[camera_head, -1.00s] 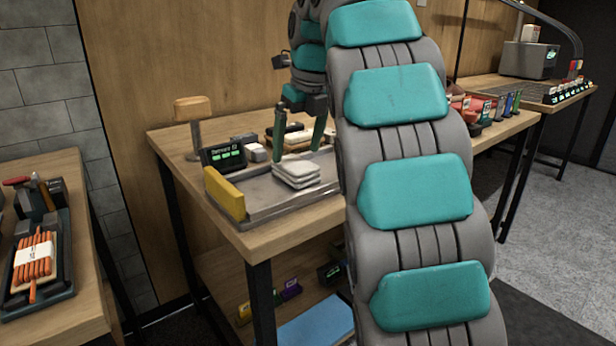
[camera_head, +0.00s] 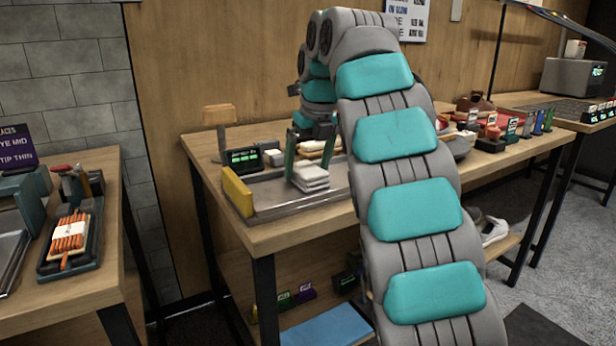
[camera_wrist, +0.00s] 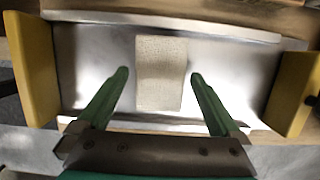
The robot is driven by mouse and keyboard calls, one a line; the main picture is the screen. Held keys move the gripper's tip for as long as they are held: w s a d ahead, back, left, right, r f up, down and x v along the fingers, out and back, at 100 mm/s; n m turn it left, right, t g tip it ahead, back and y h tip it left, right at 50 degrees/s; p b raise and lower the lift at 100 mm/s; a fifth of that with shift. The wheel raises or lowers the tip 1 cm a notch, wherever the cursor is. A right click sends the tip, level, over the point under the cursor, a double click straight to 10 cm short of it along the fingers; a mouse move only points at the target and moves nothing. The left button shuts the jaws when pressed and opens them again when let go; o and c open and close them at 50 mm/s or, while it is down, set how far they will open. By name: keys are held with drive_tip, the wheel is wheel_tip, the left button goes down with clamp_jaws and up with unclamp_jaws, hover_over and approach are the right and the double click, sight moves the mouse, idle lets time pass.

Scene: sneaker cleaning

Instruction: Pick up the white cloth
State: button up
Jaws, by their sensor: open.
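The white cloth (camera_head: 312,185) is a small folded stack lying on the metal tray (camera_head: 275,202) on the wooden table. In the wrist view the cloth (camera_wrist: 161,73) is a pale, textured rectangle between my fingertips, with a gap on either side. My gripper (camera_head: 307,168) is open, its two green fingers pointing down at the cloth. In the wrist view my gripper (camera_wrist: 160,74) has one finger to each side of the cloth, and nothing is held. How high the fingertips are above the tray is hard to tell.
A yellow block (camera_head: 237,193) stands at the tray's left end. A small dark display (camera_head: 243,159) and a wooden-topped stand (camera_head: 219,118) are behind it. Several shoe-care items (camera_head: 495,133) crowd the table's right side. A side table with an orange bundle (camera_head: 70,236) is at left.

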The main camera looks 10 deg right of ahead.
drive_tip(key=shift+f, duration=0.25)
drive_tip(key=shift+c, duration=0.2)
drive_tip(key=c, duration=1.4)
drive_tip(key=shift+o, duration=0.2)
drive_tip(key=shift+r, duration=0.25)
drive_tip(key=shift+r, duration=0.3)
